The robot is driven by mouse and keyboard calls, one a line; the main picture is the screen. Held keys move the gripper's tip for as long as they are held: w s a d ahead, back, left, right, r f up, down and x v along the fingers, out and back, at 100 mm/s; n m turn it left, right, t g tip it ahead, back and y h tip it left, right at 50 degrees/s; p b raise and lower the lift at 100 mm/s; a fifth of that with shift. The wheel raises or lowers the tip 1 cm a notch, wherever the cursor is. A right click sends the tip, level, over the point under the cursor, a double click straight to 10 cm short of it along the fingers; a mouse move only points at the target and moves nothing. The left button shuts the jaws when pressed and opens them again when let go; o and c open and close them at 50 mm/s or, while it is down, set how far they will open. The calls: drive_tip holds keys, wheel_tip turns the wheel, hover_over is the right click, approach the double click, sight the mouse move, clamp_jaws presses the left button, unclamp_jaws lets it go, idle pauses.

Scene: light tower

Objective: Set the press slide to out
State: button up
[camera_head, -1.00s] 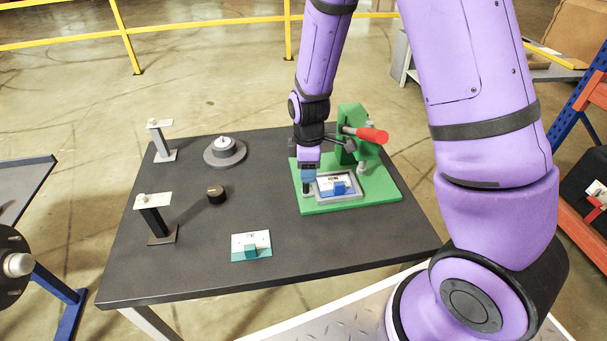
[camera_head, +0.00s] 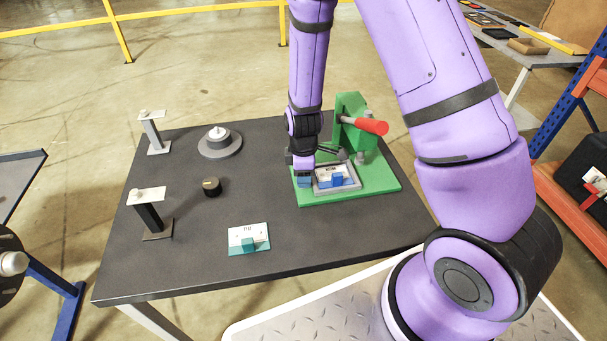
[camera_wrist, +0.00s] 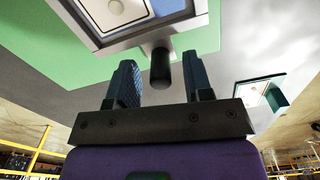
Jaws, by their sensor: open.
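The green press (camera_head: 352,120) with a red lever handle (camera_head: 370,127) stands at the back right of the dark table. Its slide is a grey-rimmed tray (camera_head: 338,191) on the green base, holding a white card (camera_head: 325,180) with a blue block (camera_head: 338,180). My gripper (camera_head: 303,178) is low at the tray's left side. In the wrist view, my open fingers (camera_wrist: 158,65) stand on either side of a dark round knob (camera_wrist: 160,68) at the tray rim (camera_wrist: 158,36). Gaps show on both sides of the knob. My wrist partly hides this area in the head view.
A teal-and-white piece (camera_head: 248,238) lies at the front of the table (camera_head: 180,270). A black knob (camera_head: 211,187), a grey round base (camera_head: 220,145) and two stands (camera_head: 150,215) (camera_head: 155,135) are to the left. The table front is mostly clear.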

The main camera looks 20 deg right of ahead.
drive_tip(key=shift+f, duration=0.15)
clamp_jaws()
drive_tip(key=shift+w+a, duration=0.2)
drive_tip(key=shift+a, duration=0.85)
drive_tip(key=shift+w+a, duration=0.2)
drive_tip(key=shift+a, duration=0.85)
unclamp_jaws()
drive_tip(key=shift+a, duration=0.1)
wheel_tip(320, 180, up, 11)
